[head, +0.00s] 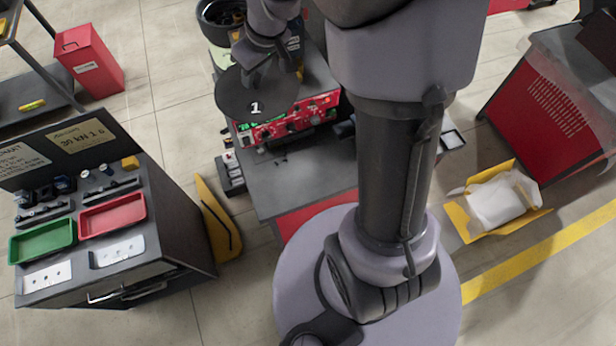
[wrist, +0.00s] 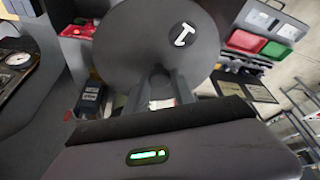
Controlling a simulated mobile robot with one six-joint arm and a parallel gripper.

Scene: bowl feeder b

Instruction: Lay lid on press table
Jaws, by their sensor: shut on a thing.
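The lid (head: 240,95) is a flat, dark grey round disc with a white "1" label. My gripper (head: 268,66) is shut on it near its edge and holds it in the air, beside a red control panel in the head view. In the wrist view, the two fingers of my gripper (wrist: 161,88) meet the near edge of the lid (wrist: 140,45). A grey table (head: 292,178) with a red front stands below the lid. I cannot tell which surface is the press table; a bench (head: 165,232) at left bears a sign reading 30 kN.
The red control panel (head: 290,124) with knobs is close to the lid. A black bowl (head: 208,28) with dark parts stands behind. The left bench holds a green tray (head: 42,241) and a red tray (head: 112,214). A yellow box (head: 463,224) lies on the floor at right.

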